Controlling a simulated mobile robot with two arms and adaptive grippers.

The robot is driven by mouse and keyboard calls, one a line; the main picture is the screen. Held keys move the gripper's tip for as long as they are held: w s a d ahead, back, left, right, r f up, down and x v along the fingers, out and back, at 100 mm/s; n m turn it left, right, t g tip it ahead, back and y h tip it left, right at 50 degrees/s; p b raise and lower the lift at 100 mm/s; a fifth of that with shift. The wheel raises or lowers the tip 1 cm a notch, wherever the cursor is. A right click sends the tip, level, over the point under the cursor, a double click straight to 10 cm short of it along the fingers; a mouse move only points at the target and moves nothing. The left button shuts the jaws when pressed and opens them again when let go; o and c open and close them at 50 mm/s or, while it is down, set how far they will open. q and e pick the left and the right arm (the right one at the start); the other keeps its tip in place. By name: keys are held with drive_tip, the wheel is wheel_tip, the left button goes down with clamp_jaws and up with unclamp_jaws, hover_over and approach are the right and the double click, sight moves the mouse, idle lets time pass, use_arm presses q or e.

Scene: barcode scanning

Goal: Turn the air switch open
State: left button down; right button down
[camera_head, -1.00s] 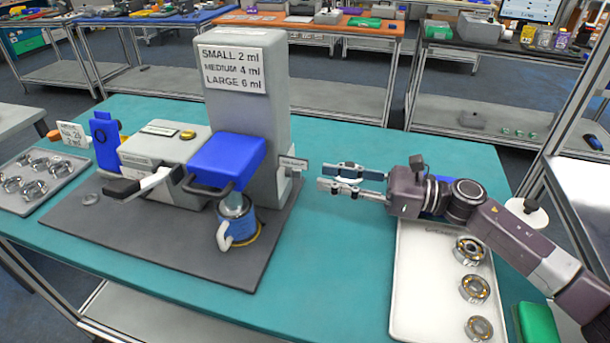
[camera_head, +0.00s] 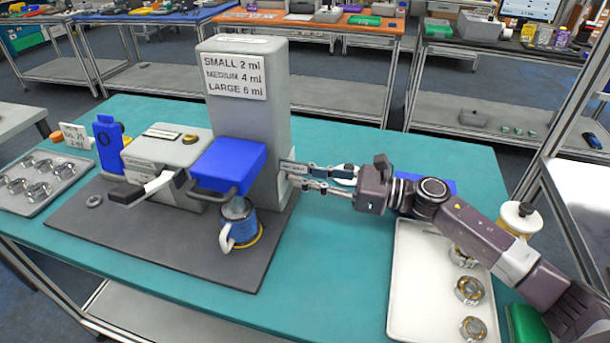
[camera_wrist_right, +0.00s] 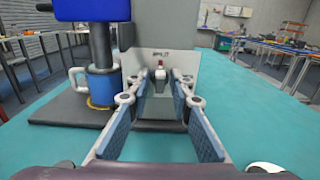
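The grey machine column (camera_head: 245,115) stands on a dark base plate, with a volume sign on its front. In the right wrist view, a small switch (camera_wrist_right: 160,74) with a red top and a pale lower part sits on the column's side under a label. My right gripper (camera_head: 288,173) is at the column's right side. In the right wrist view, its two fingers (camera_wrist_right: 158,92) are open, with the switch showing between them near the tips. I cannot tell whether they touch it. In the head view the fingers hide the switch. My left gripper is not in view.
A blue block (camera_head: 228,165) juts from the column above a blue cup (camera_head: 240,225) with a white handle. A white tray (camera_head: 408,285) with round metal parts lies under my right arm. Another tray (camera_head: 65,185) is at the left. Teal table between base and tray is clear.

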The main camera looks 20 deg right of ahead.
drive_tip(key=shift+m, duration=0.4)
drive_tip(key=m+p, duration=0.2)
drive_tip(key=m, duration=0.6)
drive_tip(key=m+p, duration=0.3)
drive_tip(key=m, duration=0.6)
drive_tip(key=shift+w+d, duration=0.15)
idle(0.4)
drive_tip(key=c, duration=2)
unclamp_jaws()
drive_tip(key=shift+f, duration=0.1)
drive_tip(key=shift+c, duration=0.2)
